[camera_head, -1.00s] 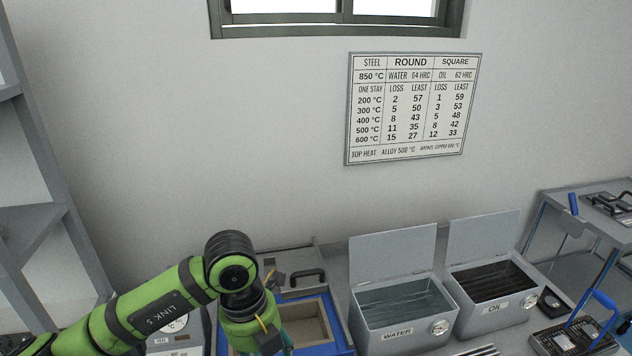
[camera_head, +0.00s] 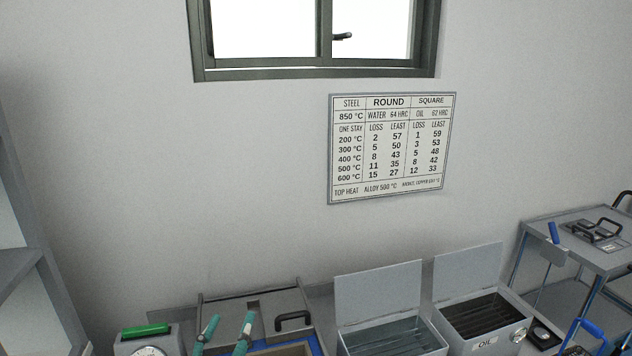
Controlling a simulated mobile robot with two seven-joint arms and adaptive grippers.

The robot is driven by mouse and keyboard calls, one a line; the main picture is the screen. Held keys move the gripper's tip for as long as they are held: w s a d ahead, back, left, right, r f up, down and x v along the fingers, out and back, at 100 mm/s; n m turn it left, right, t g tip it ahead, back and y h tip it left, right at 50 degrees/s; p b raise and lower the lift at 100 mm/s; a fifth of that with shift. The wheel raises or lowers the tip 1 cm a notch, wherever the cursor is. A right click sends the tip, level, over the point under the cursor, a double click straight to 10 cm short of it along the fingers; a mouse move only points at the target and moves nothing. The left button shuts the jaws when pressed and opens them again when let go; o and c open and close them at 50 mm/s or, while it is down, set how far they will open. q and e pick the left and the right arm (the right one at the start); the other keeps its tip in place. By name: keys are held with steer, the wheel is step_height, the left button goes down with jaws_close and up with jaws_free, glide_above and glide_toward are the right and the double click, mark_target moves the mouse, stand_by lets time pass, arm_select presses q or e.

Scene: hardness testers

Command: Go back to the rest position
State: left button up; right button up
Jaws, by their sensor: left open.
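My left gripper (camera_head: 230,320) shows at the bottom edge, left of centre. Only its two teal fingers are in view, pointing up, spread apart and with nothing between them. The rest of my left arm is below the picture. My right gripper is not in view.
A grey dial device (camera_head: 125,349) with a green bar on top stands left of the fingers. The open-lidded water tank (camera_head: 378,290) and oil tank (camera_head: 467,274) stand right. A side table (camera_head: 570,232) is at far right. A chart (camera_head: 391,148) hangs on the wall.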

arm_select(q)
steer(key=s+a+f+n+g+y, duration=0.1)
steer(key=s+a+f+g+y, duration=0.2)
steer(key=f, duration=0.5)
steer(key=s+a+f+n+g, duration=0.25)
steer(key=s+f+g, duration=0.25)
steer(key=f, duration=0.3)
steer(key=s+f+m+g, duration=0.1)
steer(key=s+f+g, duration=0.7)
steer(key=s, duration=0.7)
step_height(320, 180, down, 25)
steer(key=s, duration=0.3)
steer(key=s+a+f+g, duration=0.2)
steer(key=s+a+f, duration=0.1)
steer(key=s+f, duration=1)
steer(key=shift+s+a+f+h, duration=0.3)
steer(key=shift+s, duration=0.75)
steer(key=shift+m, duration=0.25)
